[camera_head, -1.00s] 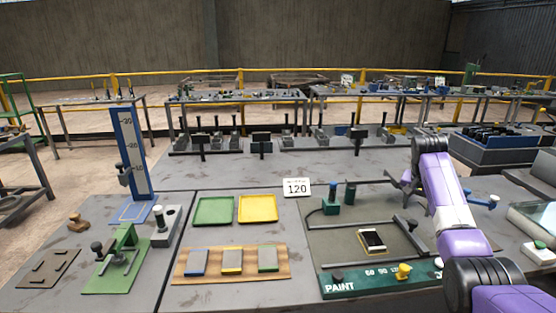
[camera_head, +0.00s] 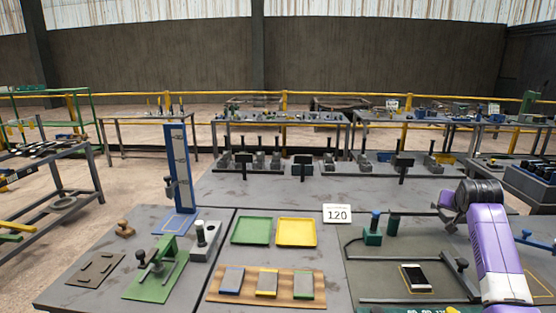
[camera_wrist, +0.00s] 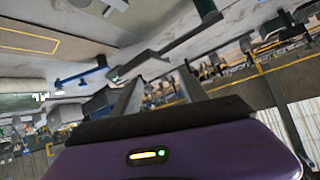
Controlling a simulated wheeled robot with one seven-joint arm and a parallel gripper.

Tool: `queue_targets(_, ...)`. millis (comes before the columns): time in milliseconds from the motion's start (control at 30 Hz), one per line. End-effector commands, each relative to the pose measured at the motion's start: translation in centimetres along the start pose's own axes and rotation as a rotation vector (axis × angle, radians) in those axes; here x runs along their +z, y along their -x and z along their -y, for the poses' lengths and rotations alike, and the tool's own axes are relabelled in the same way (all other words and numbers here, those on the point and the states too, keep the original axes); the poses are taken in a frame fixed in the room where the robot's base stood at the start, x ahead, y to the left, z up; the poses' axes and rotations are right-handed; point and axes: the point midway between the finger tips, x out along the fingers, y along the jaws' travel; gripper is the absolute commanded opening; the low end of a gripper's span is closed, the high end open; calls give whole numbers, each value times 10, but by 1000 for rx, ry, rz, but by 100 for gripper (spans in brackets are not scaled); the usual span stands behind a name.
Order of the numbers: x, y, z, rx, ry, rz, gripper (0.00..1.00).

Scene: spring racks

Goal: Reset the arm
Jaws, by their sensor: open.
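My gripper (camera_wrist: 160,88) shows in the wrist view with its two grey fingers apart and nothing between them. Its purple body fills the bottom of that view. In the head view my purple arm (camera_head: 496,245) stands over the right side of the workbench (camera_head: 275,186), with its dark wrist joint at the top. The fingertips are hard to make out there. The arm is close to a grey-green paint mat (camera_head: 380,274) that carries a phone-like black and white block (camera_head: 416,277).
Green (camera_head: 252,231) and yellow (camera_head: 296,232) trays lie left of the mat, behind a wooden board (camera_head: 247,295) with several blocks. A blue height gauge (camera_head: 180,168) stands at the left. Spring racks (camera_head: 301,168) line the back.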

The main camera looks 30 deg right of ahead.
Motion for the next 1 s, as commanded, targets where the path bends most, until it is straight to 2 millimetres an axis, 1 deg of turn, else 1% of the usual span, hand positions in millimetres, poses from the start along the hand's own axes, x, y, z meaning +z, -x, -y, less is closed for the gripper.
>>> queue_targets(100,10,1,15,-40,19,-49,51)
queue_targets(467,44,11,53,-138,65,-171,51)
queue_targets(733,75,24,78,-202,93,-243,51)
queue_targets(1000,107,42,99,-260,114,-307,51)
